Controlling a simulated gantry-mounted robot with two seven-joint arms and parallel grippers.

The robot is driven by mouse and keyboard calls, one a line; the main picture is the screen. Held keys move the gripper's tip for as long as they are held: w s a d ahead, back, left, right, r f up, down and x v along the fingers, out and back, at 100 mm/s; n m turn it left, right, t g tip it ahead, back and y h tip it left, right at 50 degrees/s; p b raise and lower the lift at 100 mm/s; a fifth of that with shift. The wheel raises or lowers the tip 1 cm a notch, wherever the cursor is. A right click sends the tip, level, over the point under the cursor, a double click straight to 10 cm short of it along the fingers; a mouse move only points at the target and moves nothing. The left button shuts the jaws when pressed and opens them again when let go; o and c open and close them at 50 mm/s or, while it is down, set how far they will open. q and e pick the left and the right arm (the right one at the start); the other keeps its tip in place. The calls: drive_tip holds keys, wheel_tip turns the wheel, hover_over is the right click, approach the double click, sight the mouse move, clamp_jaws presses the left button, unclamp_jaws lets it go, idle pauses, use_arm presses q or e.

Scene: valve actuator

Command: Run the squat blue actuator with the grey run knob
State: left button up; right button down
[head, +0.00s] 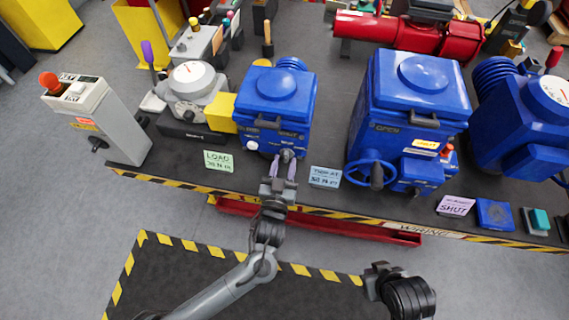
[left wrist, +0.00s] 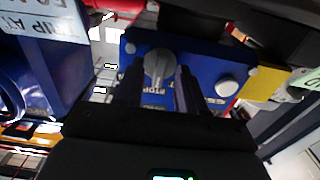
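The squat blue actuator (head: 272,97) stands on the dark bench, left of a larger blue unit. Its grey run knob (head: 287,154) is low on the front face. In the left wrist view the knob (left wrist: 158,66) is round with a raised bar, above partly hidden lettering like "STOP". A white button (left wrist: 228,87) sits beside it. My left gripper (head: 284,169) is at the knob. In the left wrist view its dark fingers (left wrist: 160,86) stand apart on both sides of the knob, with gaps visible. My right gripper (head: 376,276) is away from the bench; its fingers are unclear.
The larger blue unit (head: 410,95) with a handwheel (head: 371,174) stands to the right. A yellow box (head: 221,112) adjoins the actuator's left side. Label cards, LOAD (head: 218,161) and a blue one (head: 324,177), stand near the striped front edge.

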use_arm(q)
drive_tip(key=shift+w, duration=0.2)
clamp_jaws()
drive_tip(key=shift+n, duration=0.3)
drive_tip(key=n, duration=0.3)
drive_tip(key=shift+d+n, duration=0.1)
drive_tip(key=shift+n, duration=0.2)
drive_tip(key=n, duration=0.4)
drive_tip(key=shift+n, duration=0.3)
idle(0.5)
